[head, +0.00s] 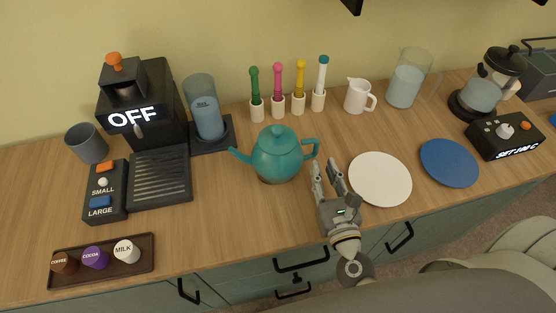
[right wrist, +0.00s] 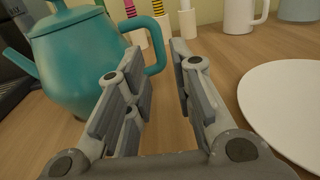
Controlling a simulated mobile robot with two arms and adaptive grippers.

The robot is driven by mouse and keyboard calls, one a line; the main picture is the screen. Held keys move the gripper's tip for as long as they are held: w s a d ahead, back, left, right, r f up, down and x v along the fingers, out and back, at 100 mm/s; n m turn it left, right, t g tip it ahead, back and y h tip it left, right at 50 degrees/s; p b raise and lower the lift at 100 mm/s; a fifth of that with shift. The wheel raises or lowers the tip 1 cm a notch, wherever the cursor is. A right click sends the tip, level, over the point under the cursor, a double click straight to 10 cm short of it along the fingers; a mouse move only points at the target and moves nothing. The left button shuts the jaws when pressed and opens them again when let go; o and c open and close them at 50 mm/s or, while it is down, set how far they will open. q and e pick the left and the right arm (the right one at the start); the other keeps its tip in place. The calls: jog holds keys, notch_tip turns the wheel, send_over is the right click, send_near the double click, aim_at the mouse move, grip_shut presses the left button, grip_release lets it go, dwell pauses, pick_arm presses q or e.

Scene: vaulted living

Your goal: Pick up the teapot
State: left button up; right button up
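The teal teapot (head: 277,156) stands upright on the wooden counter, its spout to the left and its handle to the right. It also shows at the left of the right wrist view (right wrist: 85,62), with its handle (right wrist: 155,48) near my left-hand finger. My right gripper (head: 325,167) is open and empty, just right of and in front of the teapot handle. The handle is not between the fingers. Whether a finger touches it, I cannot tell. My left gripper is not in view.
A white plate (head: 380,179) lies close right of my right gripper, with a blue plate (head: 449,162) beyond. Several colored-handled tools in white holders, including a green one (head: 255,92), stand behind the teapot. A coffee machine (head: 143,105) is at left. The counter (head: 225,222) in front of the teapot is clear.

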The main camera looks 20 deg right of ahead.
aim_at(316, 153)
jog(key=shift+w+f, duration=0.15)
jog(key=shift+f, duration=0.55)
jog(key=shift+w+d+r+p, duration=0.1)
jog(key=shift+w+r+p, duration=0.2)
jog(key=shift+w+p, duration=0.05)
jog(key=shift+w+f, duration=0.1)
jog(key=shift+w, duration=0.45)
jog(key=w, duration=0.1)
jog(key=w+p, duration=0.1)
jog(key=w, duration=0.1)
jog(key=w+p, duration=0.1)
jog(key=shift+w+d, duration=0.25)
jog(key=shift+d, duration=0.05)
jog(key=shift+w, duration=0.5)
grip_shut()
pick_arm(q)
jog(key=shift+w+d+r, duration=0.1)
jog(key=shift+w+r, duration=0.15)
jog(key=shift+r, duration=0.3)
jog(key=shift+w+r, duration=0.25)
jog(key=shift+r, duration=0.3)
